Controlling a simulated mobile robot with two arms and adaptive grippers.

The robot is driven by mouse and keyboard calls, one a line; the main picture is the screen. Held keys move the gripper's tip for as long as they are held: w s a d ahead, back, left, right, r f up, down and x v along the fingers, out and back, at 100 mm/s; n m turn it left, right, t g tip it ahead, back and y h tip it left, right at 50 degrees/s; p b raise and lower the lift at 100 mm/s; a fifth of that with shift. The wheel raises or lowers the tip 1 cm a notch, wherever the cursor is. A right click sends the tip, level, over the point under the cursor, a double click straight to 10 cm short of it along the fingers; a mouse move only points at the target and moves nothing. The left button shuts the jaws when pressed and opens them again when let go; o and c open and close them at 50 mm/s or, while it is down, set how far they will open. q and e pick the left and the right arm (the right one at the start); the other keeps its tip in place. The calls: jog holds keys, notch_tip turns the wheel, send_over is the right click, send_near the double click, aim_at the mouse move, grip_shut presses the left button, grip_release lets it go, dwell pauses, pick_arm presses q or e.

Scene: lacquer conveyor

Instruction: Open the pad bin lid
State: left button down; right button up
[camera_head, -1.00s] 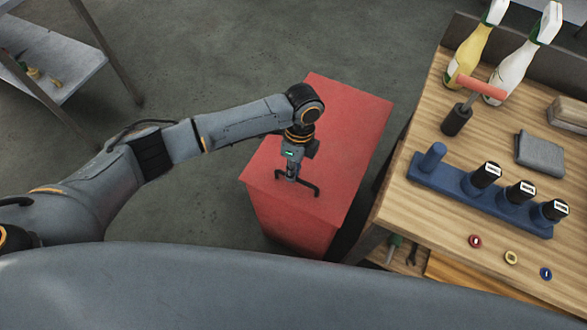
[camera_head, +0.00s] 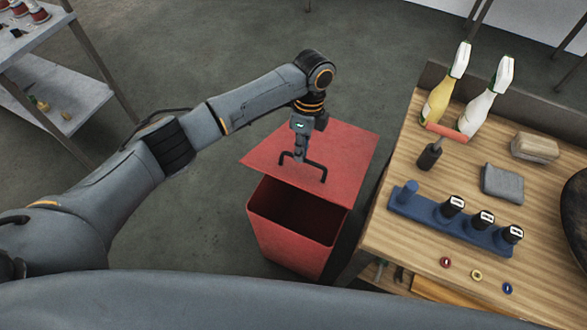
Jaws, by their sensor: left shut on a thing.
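The red pad bin (camera_head: 288,252) stands on the floor left of the workbench. Its red lid (camera_head: 350,155) is raised at the near edge, and the dark inside of the bin shows below it. A black bar handle (camera_head: 319,171) sits near the lid's front edge. My left gripper (camera_head: 300,157) comes from above and is shut on the handle. The fingertips are small and partly merge with the handle. My right gripper does not show.
A metal shelf (camera_head: 75,97) stands at upper left. Floor behind the bin is clear.

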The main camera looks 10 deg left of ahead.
pick_arm(q)
jog(key=w+d+r, duration=0.1)
jog(key=w+r, duration=0.3)
jog(key=shift+d+r, duration=0.15)
jog(key=shift+r, duration=0.25)
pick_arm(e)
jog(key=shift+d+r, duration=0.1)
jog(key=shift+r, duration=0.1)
pick_arm(q)
jog(key=shift+w, duration=0.1)
